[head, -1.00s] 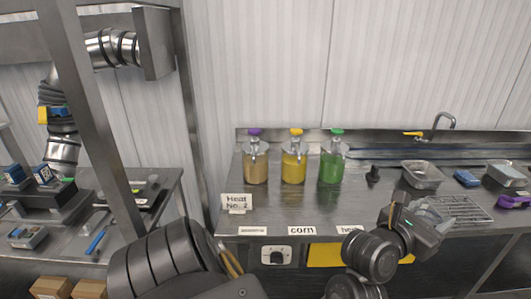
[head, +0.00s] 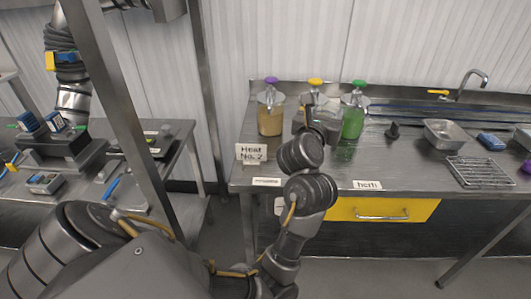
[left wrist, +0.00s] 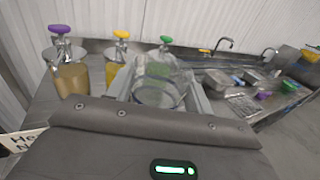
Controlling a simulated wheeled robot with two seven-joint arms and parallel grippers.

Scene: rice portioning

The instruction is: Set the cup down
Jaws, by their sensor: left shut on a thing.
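A clear, see-through cup (left wrist: 157,92) sits between the two fingers of my left gripper in the left wrist view, and the gripper is shut on it. In the head view my left gripper (head: 318,118) is at the dispensers, in front of the yellow dispenser (head: 315,83) and beside the green one (head: 352,122). The cup is hard to make out there because the wrist covers most of it. I cannot tell whether its base touches the counter. My right gripper is not in view.
The tan dispenser (head: 270,122) stands to the left, behind a "Heat No. 2" sign (head: 251,152). Labels lie along the counter's front edge, "herb" (head: 367,184) among them. A wire rack (head: 480,171) and a metal pan (head: 445,133) are at the right.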

